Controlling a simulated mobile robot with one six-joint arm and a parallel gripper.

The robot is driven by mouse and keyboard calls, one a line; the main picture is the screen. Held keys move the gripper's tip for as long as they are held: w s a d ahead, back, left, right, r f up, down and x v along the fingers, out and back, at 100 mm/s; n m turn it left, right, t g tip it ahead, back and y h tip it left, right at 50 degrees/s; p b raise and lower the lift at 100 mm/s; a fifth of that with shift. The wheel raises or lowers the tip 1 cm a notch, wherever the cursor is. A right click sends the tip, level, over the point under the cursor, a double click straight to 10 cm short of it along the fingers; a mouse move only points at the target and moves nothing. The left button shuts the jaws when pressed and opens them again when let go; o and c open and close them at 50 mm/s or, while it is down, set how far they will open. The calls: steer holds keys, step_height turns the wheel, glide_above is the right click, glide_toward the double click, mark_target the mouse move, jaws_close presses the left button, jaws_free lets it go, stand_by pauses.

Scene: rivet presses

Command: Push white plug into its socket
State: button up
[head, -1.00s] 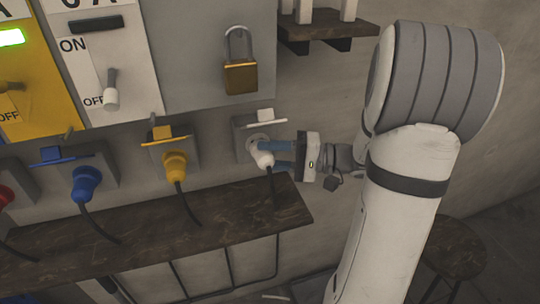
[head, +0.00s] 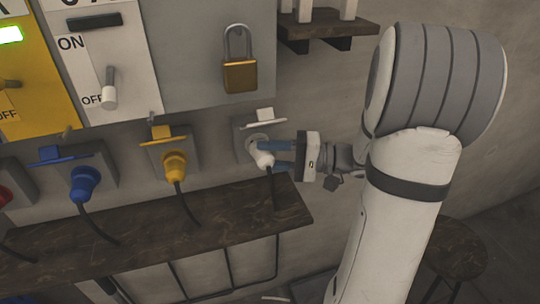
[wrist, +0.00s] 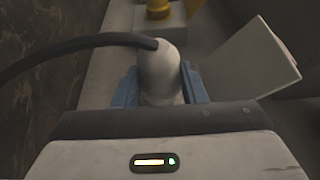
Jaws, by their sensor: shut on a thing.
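The white plug (head: 262,157) is at the front of its grey socket (head: 246,138) on the wall, with its dark cord hanging down. My gripper (head: 277,158) comes from the right, with its blue fingers shut on the plug. In the wrist view the white plug (wrist: 160,75) sits between the blue fingers (wrist: 160,88), and its cord runs off to the left. The socket's white lid (head: 265,115) is raised above the plug. How deep the plug sits in the socket is hidden.
A yellow plug (head: 175,166) and a blue plug (head: 85,182) sit in sockets to the left. A dark shelf (head: 220,225) runs below the sockets. A padlock (head: 240,74) hangs on the grey panel above. A small wooden shelf (head: 325,28) is at upper right.

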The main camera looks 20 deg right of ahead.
steer(key=shift+w, duration=0.5)
steer(key=o, duration=1)
steer(key=shift+d, duration=0.15)
steer(key=v, duration=0.7)
steer(key=shift+s+d, duration=0.1)
steer(key=shift+d, duration=0.15)
